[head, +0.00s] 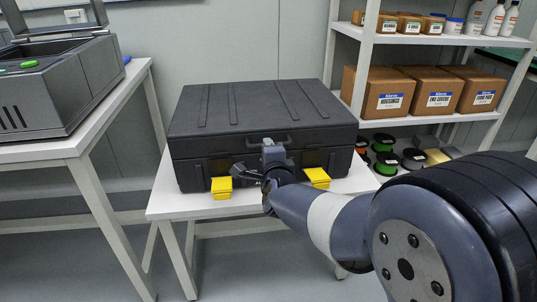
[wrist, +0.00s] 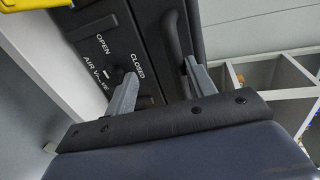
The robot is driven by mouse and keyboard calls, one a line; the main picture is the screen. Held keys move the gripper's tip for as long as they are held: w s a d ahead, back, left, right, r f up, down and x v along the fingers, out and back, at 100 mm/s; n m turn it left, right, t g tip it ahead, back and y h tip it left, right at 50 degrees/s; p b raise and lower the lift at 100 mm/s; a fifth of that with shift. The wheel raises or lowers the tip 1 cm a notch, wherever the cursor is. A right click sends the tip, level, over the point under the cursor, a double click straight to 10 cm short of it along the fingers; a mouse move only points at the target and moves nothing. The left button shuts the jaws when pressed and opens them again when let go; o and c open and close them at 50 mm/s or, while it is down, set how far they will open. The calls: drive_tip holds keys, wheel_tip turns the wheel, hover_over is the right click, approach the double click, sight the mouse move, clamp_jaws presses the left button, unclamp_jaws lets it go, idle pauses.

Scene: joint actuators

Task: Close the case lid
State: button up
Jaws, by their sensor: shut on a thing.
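The dark grey case (head: 240,110) stands on a white table with its ribbed lid (head: 262,103) lying down flat over the body. Two yellow latches, left (head: 221,188) and right (head: 317,178), stick out low on its front. My gripper (head: 258,160) is at the middle of the case front, just below the handle (head: 285,138). In the wrist view my gripper's fingers (wrist: 165,78) stand apart against the dark front, beside the "AIR VALVE" lettering and the handle. It is shut on a dark part of the case; which part is unclear.
The white table (head: 178,203) has a narrow bare strip in front of the case. A grey machine (head: 60,85) stands on a bench at the left. Shelves with cardboard boxes (head: 380,92), spools and bottles stand at the right. My arm crosses the lower right.

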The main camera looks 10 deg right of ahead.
drive_tip(key=shift+s+f, duration=0.2)
drive_tip(key=shift+f, duration=0.4)
drive_tip(key=r+p+v, duration=0.1)
drive_tip(key=p+v, duration=0.3)
drive_tip(key=v, duration=0.6)
drive_tip(key=shift+s+r, duration=0.15)
drive_tip(key=shift+s, duration=0.05)
drive_tip(key=b+x, duration=0.3)
drive_tip(key=x, duration=0.5)
drive_tip(key=shift+f, duration=0.2)
